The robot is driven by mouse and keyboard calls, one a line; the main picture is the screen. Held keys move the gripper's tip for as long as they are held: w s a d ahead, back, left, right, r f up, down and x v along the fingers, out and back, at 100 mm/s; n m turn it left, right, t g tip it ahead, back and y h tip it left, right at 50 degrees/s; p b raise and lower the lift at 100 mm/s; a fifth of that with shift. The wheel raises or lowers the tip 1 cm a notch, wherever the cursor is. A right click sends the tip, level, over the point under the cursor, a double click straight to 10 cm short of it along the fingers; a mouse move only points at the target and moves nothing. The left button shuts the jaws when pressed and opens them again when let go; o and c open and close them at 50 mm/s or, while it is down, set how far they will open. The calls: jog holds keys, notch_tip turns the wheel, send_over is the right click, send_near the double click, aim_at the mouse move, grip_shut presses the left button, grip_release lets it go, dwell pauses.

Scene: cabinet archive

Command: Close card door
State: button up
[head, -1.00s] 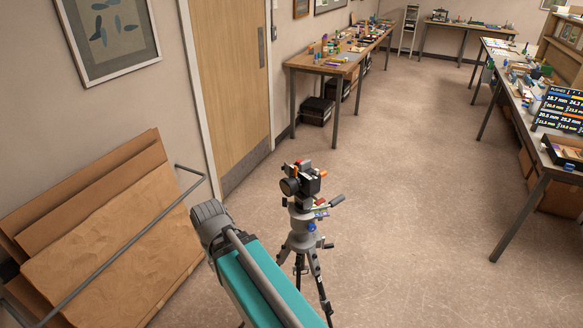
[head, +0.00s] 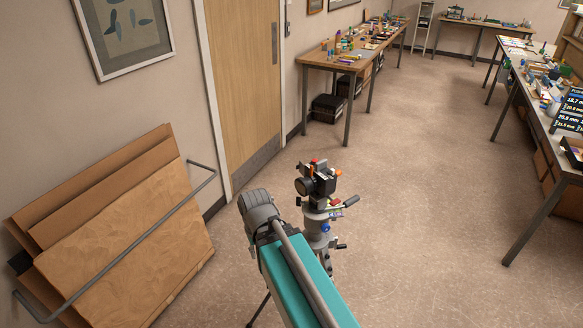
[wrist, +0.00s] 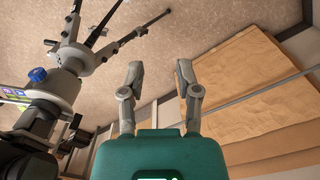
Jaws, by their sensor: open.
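A black camera (head: 318,182) with a dark round lens and small red and orange parts sits on a grey tripod (head: 318,228). I cannot make out a card door on it or tell how such a door stands. In the wrist view the tripod head (wrist: 50,90), with a blue knob, is at the left, and part of a black body shows in the lower left corner. My gripper (wrist: 160,68) is open and empty, its two fingers apart, to the right of the tripod in that view. The head view does not show its fingers.
Brown boards (head: 120,240) lean on the left wall behind a metal rail (head: 120,247). A wooden room door (head: 240,80) is shut behind the tripod. Cluttered tables (head: 350,60) stand at the back and right. The floor (head: 430,180) right of the tripod is clear.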

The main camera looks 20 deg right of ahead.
aim_at(300, 169)
jog(key=shift+w, duration=0.1)
jog(key=w+d+r+n+h, duration=0.3)
jog(key=w+n, duration=0.3)
jog(key=w, duration=0.2)
jog(key=w+d+r+n+h, duration=0.3)
jog(key=w+n+h, duration=0.3)
jog(key=w, duration=0.2)
jog(key=w+d+r+n+h, duration=0.3)
jog(key=w+r+n+h, duration=0.1)
jog(key=w, duration=0.4)
jog(key=shift+w+d+r+n+h, duration=0.35)
jog(key=shift+r+n, duration=0.3)
jog(key=shift+n, duration=0.55)
jog(key=shift+d+f, duration=0.1)
jog(key=b+x, duration=0.5)
jog(key=x, duration=0.8)
jog(key=shift+w+d+f, duration=0.15)
jog(key=shift+w+d, duration=0.05)
jog(key=shift+w, duration=0.05)
